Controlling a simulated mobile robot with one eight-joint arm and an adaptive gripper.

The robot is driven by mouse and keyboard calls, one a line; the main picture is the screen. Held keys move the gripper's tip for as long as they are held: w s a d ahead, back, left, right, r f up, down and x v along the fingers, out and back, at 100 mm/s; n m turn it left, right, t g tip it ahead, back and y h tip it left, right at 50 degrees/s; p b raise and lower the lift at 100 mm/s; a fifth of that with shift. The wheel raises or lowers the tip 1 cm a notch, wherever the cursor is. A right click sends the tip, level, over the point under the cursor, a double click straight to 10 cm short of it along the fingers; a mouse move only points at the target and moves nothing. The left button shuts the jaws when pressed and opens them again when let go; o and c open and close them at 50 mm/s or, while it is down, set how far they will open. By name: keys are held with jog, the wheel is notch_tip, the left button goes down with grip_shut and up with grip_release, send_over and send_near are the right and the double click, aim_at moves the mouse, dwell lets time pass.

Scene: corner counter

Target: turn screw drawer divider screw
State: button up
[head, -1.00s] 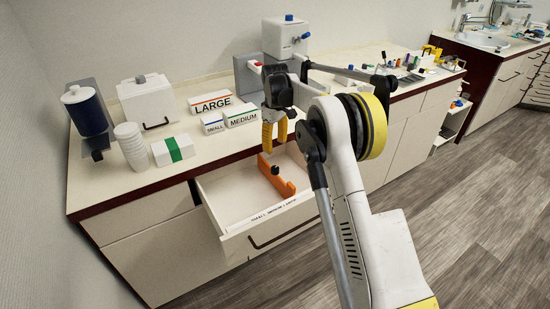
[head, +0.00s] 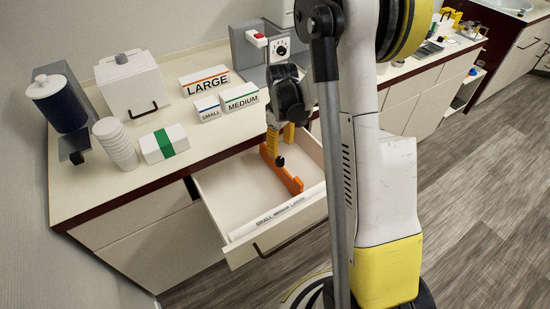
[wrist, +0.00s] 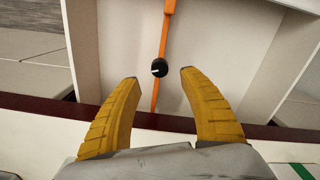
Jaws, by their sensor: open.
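The orange drawer divider (head: 291,180) stands in the open drawer (head: 232,185) and also shows in the wrist view (wrist: 167,35). Its black screw knob (head: 281,161) has a small white mark and shows in the wrist view (wrist: 159,68), ahead of and between the fingertips. My gripper (head: 280,143) is above the back part of the drawer. In the wrist view its yellow fingers (wrist: 158,76) are apart with nothing between them. The knob looks apart from both fingers.
The drawer's front edge carries a SMALL MEDIUM LARGE label strip (head: 280,213). On the counter are LARGE (head: 205,83), MEDIUM (head: 240,98) and SMALL (head: 207,108) boxes, a stack of white cups (head: 116,145) and a white box with a green band (head: 164,144). A grey device (head: 258,65) stands behind my gripper.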

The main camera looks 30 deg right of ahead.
aim_at(280, 159)
notch_tip(280, 159, down, 7)
jog(key=shift+w+f+b, duration=0.1)
jog(key=shift+b, duration=0.95)
grip_shut()
